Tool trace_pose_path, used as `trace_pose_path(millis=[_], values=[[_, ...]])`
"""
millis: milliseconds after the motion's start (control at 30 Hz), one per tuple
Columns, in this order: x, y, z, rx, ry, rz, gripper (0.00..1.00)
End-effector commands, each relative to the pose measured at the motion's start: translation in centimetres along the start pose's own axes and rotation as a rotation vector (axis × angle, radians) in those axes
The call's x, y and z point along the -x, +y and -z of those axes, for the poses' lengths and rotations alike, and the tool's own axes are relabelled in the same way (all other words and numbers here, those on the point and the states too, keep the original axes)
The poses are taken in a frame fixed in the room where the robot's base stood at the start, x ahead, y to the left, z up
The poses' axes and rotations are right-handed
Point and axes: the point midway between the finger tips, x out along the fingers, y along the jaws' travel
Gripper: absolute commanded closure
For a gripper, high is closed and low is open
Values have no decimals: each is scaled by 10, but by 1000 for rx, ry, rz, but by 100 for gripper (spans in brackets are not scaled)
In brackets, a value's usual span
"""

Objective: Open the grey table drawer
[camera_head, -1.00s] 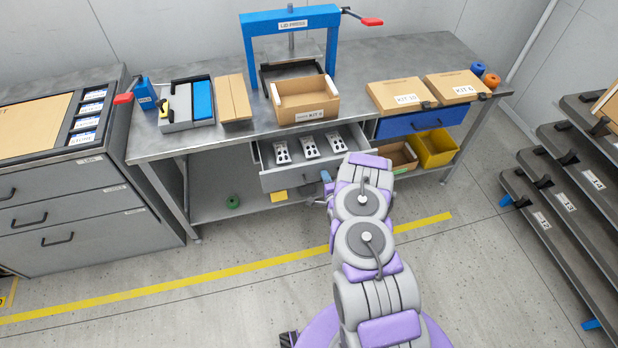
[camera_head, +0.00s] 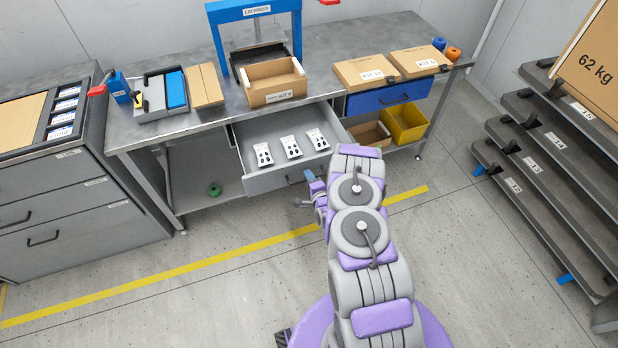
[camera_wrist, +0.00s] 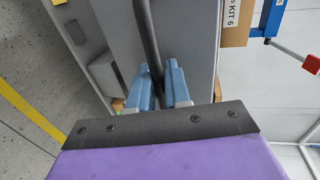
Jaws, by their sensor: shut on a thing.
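The grey table drawer (camera_head: 262,183) is pulled out from under the workbench in the head view, with its inside exposed. Several white packets with dark parts (camera_head: 291,147) lie in it in a row. In the wrist view, the dark bar handle (camera_wrist: 147,40) runs between the blue fingers of my gripper (camera_wrist: 160,88). The fingers are shut on the handle, in front of the grey drawer front (camera_wrist: 115,25). In the head view, my gripper (camera_head: 312,178) is at the drawer's front, partly hidden by my arm.
A blue drawer (camera_head: 385,98) is closed to the right. Yellow (camera_head: 408,122) and cardboard (camera_head: 368,135) bins sit below it. Dark shelves (camera_head: 545,140) stand at right. Floor in front is clear.

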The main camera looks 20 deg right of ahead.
Motion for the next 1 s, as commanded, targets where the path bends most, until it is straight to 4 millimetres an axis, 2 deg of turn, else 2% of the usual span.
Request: trace_pose_path(millis=[100, 133, 300, 533, 667, 767, 1000], values=[[2, 4, 3, 0, 11, -10, 100], [2, 4, 3, 0, 11, -10, 82], [2, 3, 3, 1, 10, -6, 66], [2, 1, 2, 1, 8, -2, 66], [9, 0, 2, 1, 7, -2, 66], [23, -1, 3, -1, 10, -2, 66], [70, -1, 3, -2, 10, -3, 66]])
